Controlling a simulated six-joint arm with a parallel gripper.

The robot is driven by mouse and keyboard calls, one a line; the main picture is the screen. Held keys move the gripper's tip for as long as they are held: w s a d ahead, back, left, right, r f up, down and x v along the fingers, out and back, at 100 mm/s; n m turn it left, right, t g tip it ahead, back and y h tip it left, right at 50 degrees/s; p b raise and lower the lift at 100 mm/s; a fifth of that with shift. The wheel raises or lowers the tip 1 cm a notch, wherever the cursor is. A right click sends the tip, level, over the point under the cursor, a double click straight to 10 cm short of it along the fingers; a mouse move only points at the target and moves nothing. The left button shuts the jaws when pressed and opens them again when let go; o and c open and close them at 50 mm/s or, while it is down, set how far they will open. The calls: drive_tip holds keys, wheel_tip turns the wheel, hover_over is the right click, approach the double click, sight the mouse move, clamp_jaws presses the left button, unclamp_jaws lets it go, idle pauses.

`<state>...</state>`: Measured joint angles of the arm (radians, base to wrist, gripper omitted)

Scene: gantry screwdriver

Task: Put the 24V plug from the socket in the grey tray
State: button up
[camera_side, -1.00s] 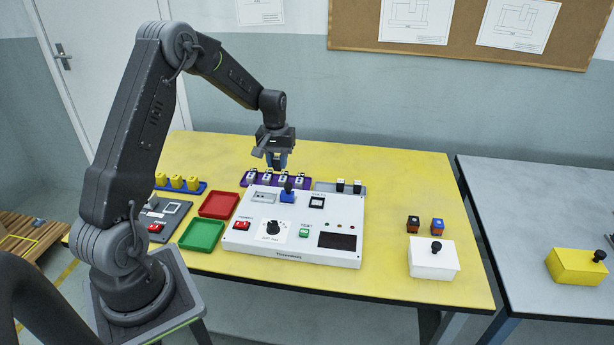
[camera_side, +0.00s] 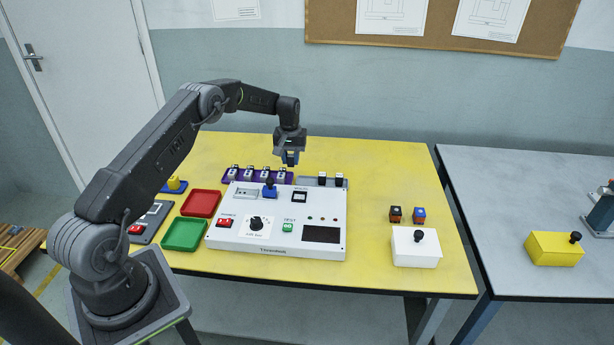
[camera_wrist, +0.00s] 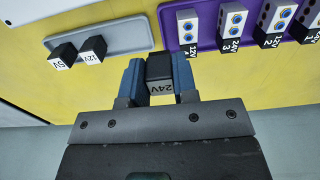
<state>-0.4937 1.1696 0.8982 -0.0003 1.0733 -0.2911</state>
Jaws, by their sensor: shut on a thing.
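My gripper (camera_wrist: 159,80) is shut on the black 24V plug (camera_wrist: 161,70), whose pale "24V" label faces the wrist camera. In the side view my gripper (camera_side: 290,160) hangs above the back of the yellow table, near the gap between the purple socket strip and the grey tray. The grey tray (camera_side: 308,181) stands behind the white panel and holds two black plugs. In the wrist view the grey tray (camera_wrist: 130,35) lies upper left of my gripper, with plugs marked 5V (camera_wrist: 63,57) and 12V (camera_wrist: 93,50). The purple strip (camera_wrist: 204,41) with several sockets is upper right.
The white panel (camera_side: 275,237) with knob and switches stands in front of the tray. Red (camera_side: 201,203) and green (camera_side: 184,234) trays are left of it. A white box (camera_side: 415,250) and two small blocks stand to the right. The table right of the grey tray is clear.

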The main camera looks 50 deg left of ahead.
sight(305, 184)
drive_tip(key=w+d+f, duration=0.2)
drive_tip(key=w+d, duration=0.1)
drive_tip(key=shift+w+f, duration=0.25)
drive_tip(key=shift+f, duration=2.1)
drive_tip(key=shift+f, duration=0.1)
drive_tip(key=o, duration=0.9)
